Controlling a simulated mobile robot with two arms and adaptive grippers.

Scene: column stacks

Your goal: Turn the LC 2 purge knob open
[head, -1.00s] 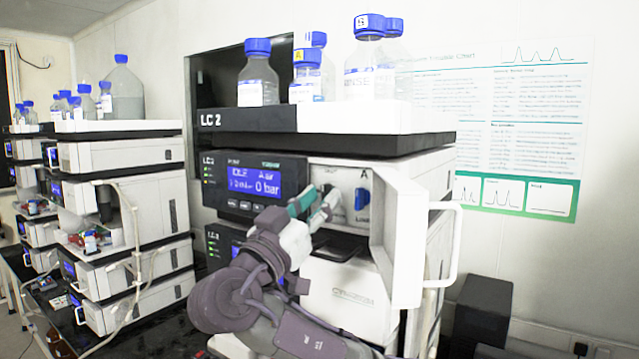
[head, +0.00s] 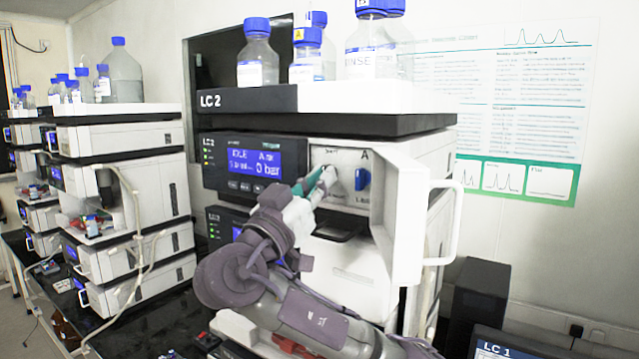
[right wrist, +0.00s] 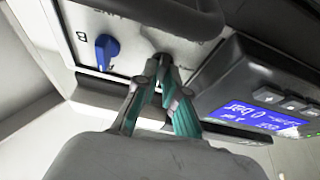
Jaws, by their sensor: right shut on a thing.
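The LC 2 unit (head: 225,100) stands in the middle of the head view, with its name on the top tray's front. Its pump panel carries a small dark knob (right wrist: 160,60), which I take as the purge knob, mostly hidden by my fingers. My right gripper (head: 326,178) reaches up to the panel from below and is shut on this knob; its fingertips (right wrist: 160,72) meet around it in the right wrist view. The knob's turn angle cannot be told. A blue knob (head: 362,178) sits just right of it, untouched. My left gripper is not in view.
A white door (head: 408,225) with a handle stands open right of the panel. The lit display (head: 253,162) left of the gripper reads 0 bar. Blue-capped bottles (head: 258,60) stand on top. Another instrument stack (head: 125,165) is at the left.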

